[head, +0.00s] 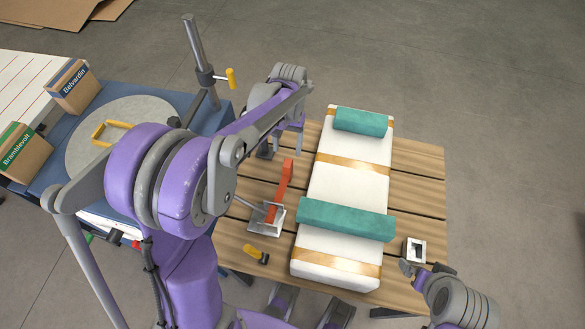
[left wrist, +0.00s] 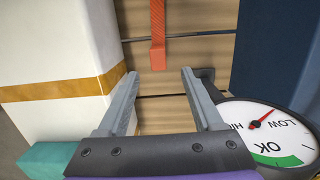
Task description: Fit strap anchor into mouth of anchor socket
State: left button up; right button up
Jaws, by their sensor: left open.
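The orange strap (head: 283,185) rises from a metal bracket (head: 266,221) left of the white box. Its squared free end, likely the strap anchor, shows in the left wrist view (left wrist: 158,53). My left gripper (head: 295,126) is beyond the strap's far end. In the left wrist view the gripper (left wrist: 160,95) is open and empty, its fingers apart and the strap end ahead of the gap, not between them. A small grey block with a dark square opening (head: 413,250), likely the anchor socket, is at the table's right edge. My right gripper (head: 430,268) is beside it; its jaws are unclear.
The white box (head: 345,185) with gold bands and teal pads (head: 345,220) fills the middle of the slatted table (head: 418,190). A yellow-handled part (head: 256,253) lies near the front. A dial gauge (left wrist: 262,125) is close to one left finger. A blue bench (head: 60,170) stands left.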

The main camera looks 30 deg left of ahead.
aim_at(288, 162)
pick_arm(q)
jog(key=f, duration=0.6)
jog(key=s+f, duration=0.1)
jog(key=f, duration=0.2)
jog(key=shift+d+f+b, duration=0.25)
jog(key=shift+f+b, duration=0.1)
jog(key=shift+f, duration=0.05)
grip_shut()
